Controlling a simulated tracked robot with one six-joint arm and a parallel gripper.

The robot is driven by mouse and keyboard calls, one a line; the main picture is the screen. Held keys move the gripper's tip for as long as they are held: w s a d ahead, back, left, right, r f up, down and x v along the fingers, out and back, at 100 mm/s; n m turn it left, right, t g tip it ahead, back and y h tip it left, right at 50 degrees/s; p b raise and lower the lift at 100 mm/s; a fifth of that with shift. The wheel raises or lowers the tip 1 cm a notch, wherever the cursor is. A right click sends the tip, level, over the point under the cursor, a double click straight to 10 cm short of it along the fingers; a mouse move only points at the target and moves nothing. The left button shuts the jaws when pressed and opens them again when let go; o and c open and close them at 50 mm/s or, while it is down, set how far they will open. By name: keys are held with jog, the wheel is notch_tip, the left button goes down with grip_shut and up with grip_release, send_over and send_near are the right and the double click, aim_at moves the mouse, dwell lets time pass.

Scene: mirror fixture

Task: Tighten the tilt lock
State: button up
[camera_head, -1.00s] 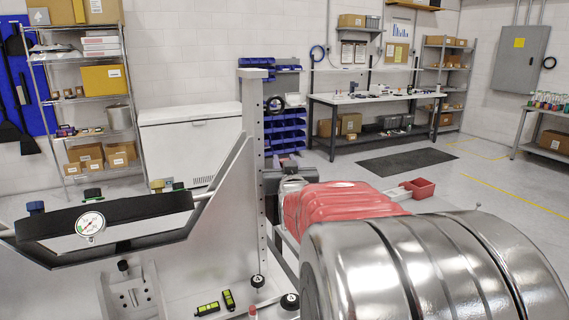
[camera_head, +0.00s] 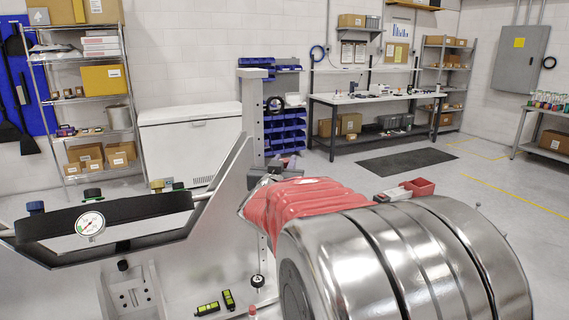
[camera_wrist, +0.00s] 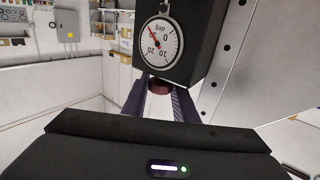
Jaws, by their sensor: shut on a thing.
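A round white dial (camera_wrist: 160,42) marked in degrees is on the block, with a red needle. In the head view the pale metal fixture (camera_head: 219,215) stands at left, with a black bar (camera_head: 125,207) that carries a dial gauge (camera_head: 91,223). The knob and my fingertips cannot be made out in the head view.
A tall upright with holes (camera_head: 251,130) rises next to my wrist; a holed metal plate (camera_wrist: 235,55) is close at right in the wrist view. Yellow-green levels (camera_head: 228,299) and a black knob (camera_head: 257,281) are on the base.

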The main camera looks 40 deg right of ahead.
jog(key=shift+w+r+m+g+h, duration=0.1)
jog(key=shift+m+g+h, duration=0.6)
jog(key=shift+m+g, duration=0.3)
jog(key=shift+m+g+h, duration=0.8)
jog(key=shift+m+g, duration=0.2)
jog(key=shift+g, duration=0.8)
jog(key=shift+m+g+h, duration=0.3)
jog(key=shift+m+g, duration=0.6)
jog(key=shift+g, duration=0.3)
jog(key=shift+r+g, duration=0.1)
jog(key=shift+g, duration=0.2)
jog(key=o, duration=1.1)
jog(key=shift+c, duration=0.2)
jog(key=shift+f, duration=0.2)
jog(key=shift+n+t, duration=0.3)
jog(key=shift+t, duration=0.3)
